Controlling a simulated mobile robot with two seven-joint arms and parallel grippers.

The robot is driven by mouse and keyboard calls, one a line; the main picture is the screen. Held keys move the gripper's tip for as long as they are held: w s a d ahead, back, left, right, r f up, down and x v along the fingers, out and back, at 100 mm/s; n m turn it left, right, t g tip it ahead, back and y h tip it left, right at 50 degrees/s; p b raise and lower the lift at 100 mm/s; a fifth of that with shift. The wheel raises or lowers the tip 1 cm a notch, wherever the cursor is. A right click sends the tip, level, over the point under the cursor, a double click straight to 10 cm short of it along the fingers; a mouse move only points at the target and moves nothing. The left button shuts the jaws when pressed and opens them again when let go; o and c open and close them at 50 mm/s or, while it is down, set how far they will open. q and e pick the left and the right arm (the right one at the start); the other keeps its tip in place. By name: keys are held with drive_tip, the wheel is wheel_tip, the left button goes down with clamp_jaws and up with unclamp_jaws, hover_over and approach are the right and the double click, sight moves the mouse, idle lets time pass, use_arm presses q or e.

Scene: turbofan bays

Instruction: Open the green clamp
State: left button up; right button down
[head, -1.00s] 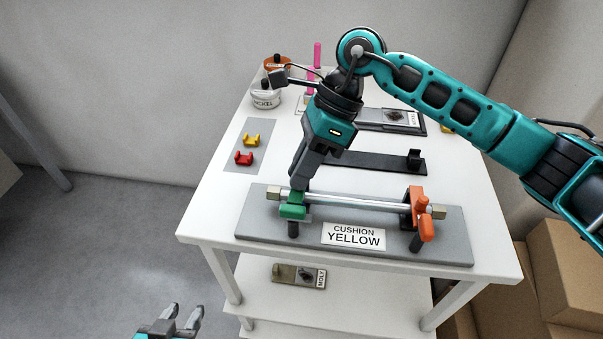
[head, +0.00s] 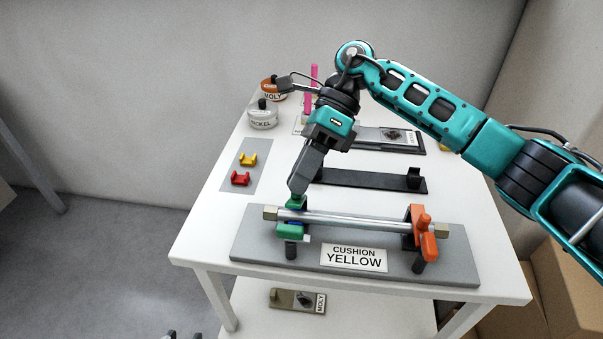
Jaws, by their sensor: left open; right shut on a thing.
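The green clamp (head: 289,231) stands at the left end of the grey base plate (head: 250,250), around the left part of a silver rod (head: 345,219). Its green upper part (head: 297,202) sits behind and above the rod, apart from the lower green part in front. A small blue patch shows between them beside the rod. My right gripper (head: 296,194) points down and is shut on the upper green part. My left gripper (head: 184,335) is open and empty at the bottom edge, with only its fingertips showing.
An orange clamp (head: 418,228) holds the rod's right end. A label (head: 353,258) reads "CUSHION YELLOW". Behind are a black bracket (head: 370,181), a red cushion (head: 241,178), a yellow cushion (head: 248,160) and the nickel jar (head: 263,118). The table front left is clear.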

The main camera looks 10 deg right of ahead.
drive_tip(key=c, duration=1.1)
unclamp_jaws()
drive_tip(key=shift+o, duration=0.2)
drive_tip(key=v, duration=1.3)
drive_tip(key=shift+b, duration=0.3)
